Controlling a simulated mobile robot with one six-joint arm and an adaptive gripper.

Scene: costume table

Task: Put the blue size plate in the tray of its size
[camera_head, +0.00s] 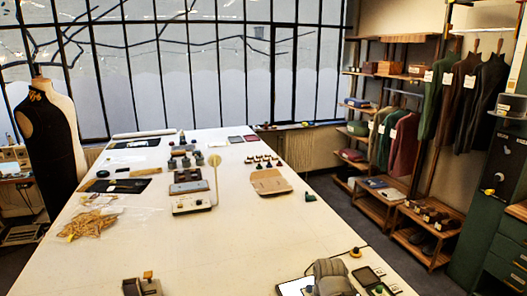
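I cannot make out a blue size plate for certain; the small things on the white table (235,250) are too small to read. At the table's near right corner lies a group of small items. It includes a dark-framed square piece (367,277) and a yellow-topped knob-like piece (355,252). I cannot tell whether any of these is a size tray. A rounded grey form (334,276), possibly part of my arm, covers some of this corner. No gripper fingers can be made out.
A cream device (193,203) with a round-headed stalk stands mid-table. A tan folded piece (270,181) lies right of it, and a wooden-piece pile (90,224) lies left. A dark block (141,286) stands at the near edge. The near middle is clear. Garment shelves stand right.

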